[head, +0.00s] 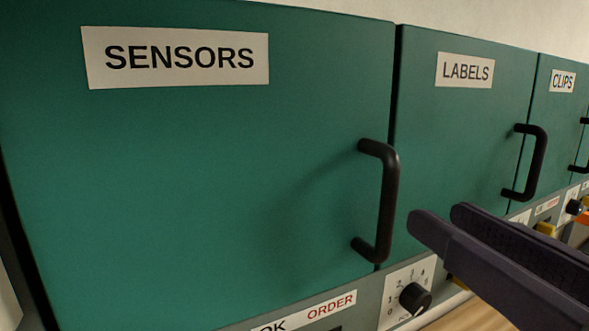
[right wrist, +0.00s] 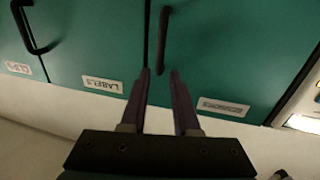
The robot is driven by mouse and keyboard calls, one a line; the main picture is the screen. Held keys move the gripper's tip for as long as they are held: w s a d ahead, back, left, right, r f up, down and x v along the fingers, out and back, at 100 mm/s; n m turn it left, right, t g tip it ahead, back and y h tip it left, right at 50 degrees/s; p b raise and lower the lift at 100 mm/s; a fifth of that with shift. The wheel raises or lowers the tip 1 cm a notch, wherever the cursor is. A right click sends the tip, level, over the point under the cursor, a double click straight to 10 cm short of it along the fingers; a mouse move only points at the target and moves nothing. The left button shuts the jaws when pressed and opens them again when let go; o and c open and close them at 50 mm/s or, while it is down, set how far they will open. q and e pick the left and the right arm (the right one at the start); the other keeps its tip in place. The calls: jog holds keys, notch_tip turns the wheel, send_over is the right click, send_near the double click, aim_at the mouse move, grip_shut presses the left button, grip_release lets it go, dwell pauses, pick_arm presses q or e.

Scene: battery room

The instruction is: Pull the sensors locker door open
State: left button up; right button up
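The sensors locker door (head: 200,170) is a green panel with a white SENSORS label (head: 175,57); it looks closed. Its black bar handle (head: 388,200) stands upright near the right edge. In the right wrist view, which is upside down, the handle (right wrist: 163,40) lies ahead of the fingertips, in line with the gap between them. My right gripper (head: 437,213) is open and empty, its two dark fingers just right of the handle in the head view, seemingly not touching it. The door (right wrist: 235,50) fills the right of the wrist view. My left gripper is not in view.
The labels locker door (head: 460,130) with its own handle (head: 540,162) adjoins on the right, then the clips door (head: 560,110). Below runs a grey strip with a black knob (head: 415,298) and an ORDER label (head: 331,306).

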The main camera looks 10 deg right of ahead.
aim_at(393, 190)
jog(key=w, duration=0.1)
jog(key=w+b, duration=0.2)
jog(key=shift+w+a+f, duration=0.15)
jog(key=shift+w+a, duration=0.05)
jog(key=shift+a, duration=0.05)
jog(key=w, duration=0.3)
jog(key=shift+w+a+r+p, duration=0.15)
jog(key=shift+a+r+p, duration=0.1)
jog(key=shift+r+p, duration=0.1)
jog(key=shift+w+a+f, duration=0.1)
jog(key=shift+w+f, duration=0.1)
jog(key=shift+w, duration=0.55)
grip_shut()
dwell(0.3)
